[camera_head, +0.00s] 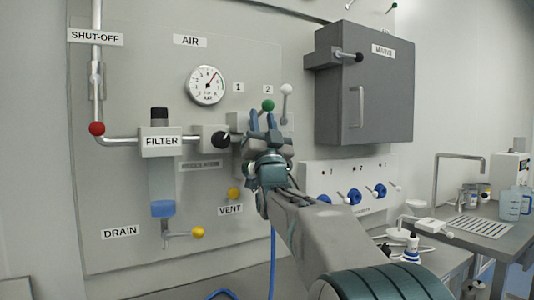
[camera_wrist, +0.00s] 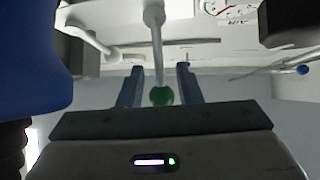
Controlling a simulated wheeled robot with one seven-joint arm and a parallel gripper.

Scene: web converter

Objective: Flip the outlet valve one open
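A green ball knob (camera_head: 268,105) on a lever shows just above my fingertips, under the "1" and "2" labels on the air panel. In the wrist view the green knob (camera_wrist: 161,96) and its pale lever (camera_wrist: 157,45) lie between my two fingers. My gripper (camera_head: 262,121) is open around the knob, with a gap on each side in the wrist view (camera_wrist: 158,88). A second lever with a white knob (camera_head: 287,88) stands upright to the right. My gripper hides the lever bases, and I cannot read which label belongs to the green knob.
A pressure gauge (camera_head: 207,86) is at the upper left, a black regulator knob (camera_head: 221,139) close left of my gripper. The grey mains box (camera_head: 364,85) juts out to the right. A yellow vent knob (camera_head: 234,193) and blue-handled valves (camera_head: 354,196) sit lower.

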